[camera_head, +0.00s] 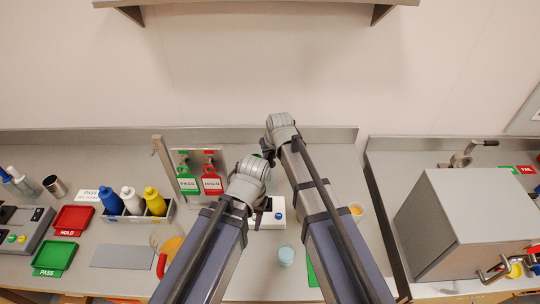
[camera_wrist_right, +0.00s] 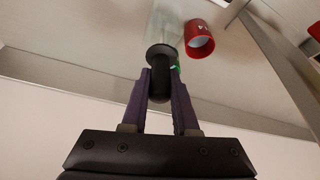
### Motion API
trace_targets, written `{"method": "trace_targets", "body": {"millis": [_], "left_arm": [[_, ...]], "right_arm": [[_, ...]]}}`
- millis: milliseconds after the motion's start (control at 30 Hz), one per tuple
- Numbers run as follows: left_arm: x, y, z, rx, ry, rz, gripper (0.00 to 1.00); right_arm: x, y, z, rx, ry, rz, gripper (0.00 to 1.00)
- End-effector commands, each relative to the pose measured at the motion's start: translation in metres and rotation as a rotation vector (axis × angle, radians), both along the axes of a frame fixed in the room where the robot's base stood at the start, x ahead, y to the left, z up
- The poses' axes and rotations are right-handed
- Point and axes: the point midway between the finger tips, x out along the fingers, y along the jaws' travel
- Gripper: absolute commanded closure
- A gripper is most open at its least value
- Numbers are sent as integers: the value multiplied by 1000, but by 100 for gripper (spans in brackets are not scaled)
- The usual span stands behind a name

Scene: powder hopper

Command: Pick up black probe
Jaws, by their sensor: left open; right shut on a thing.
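In the right wrist view my right gripper (camera_wrist_right: 161,88) is shut on the black probe (camera_wrist_right: 160,56), with a finger on each side of its dark shaft. The probe's wide round end lies beyond the fingertips. A clear cylinder (camera_wrist_right: 166,24) shows just past that end; I cannot tell whether they touch. In the head view my right gripper (camera_head: 267,153) is near the back of the bench, mostly hidden by its own wrist, and the probe cannot be made out. My left gripper (camera_head: 258,212) is open, lower in the picture, partly hidden by its wrist, by a white device (camera_head: 274,221).
A red lettered container (camera_wrist_right: 199,38) is close to the probe in the wrist view. A stand with PASS and HOLD tags (camera_head: 198,160) is left of my grippers. A bottle rack (camera_head: 135,216), trays (camera_head: 73,220) and a pale blue cup (camera_head: 286,255) stand on the bench. A grey box (camera_head: 465,220) is right.

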Motion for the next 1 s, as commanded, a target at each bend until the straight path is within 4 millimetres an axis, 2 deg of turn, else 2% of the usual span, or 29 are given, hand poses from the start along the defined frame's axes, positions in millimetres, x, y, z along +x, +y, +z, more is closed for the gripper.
{"method": "trace_targets", "body": {"millis": [33, 700, 833, 1000], "left_arm": [[0, 0, 14, 0, 0, 2, 50], [-1, 0, 118, -1, 4, 4, 50], [-1, 0, 132, -1, 3, 14, 50], [-1, 0, 138, -2, 3, 21, 50]], "right_arm": [[0, 0, 14, 0, 0, 0, 100], [0, 0, 118, 0, 0, 0, 100], [0, 0, 132, 0, 0, 0, 100], [0, 0, 138, 0, 0, 0, 100]]}}
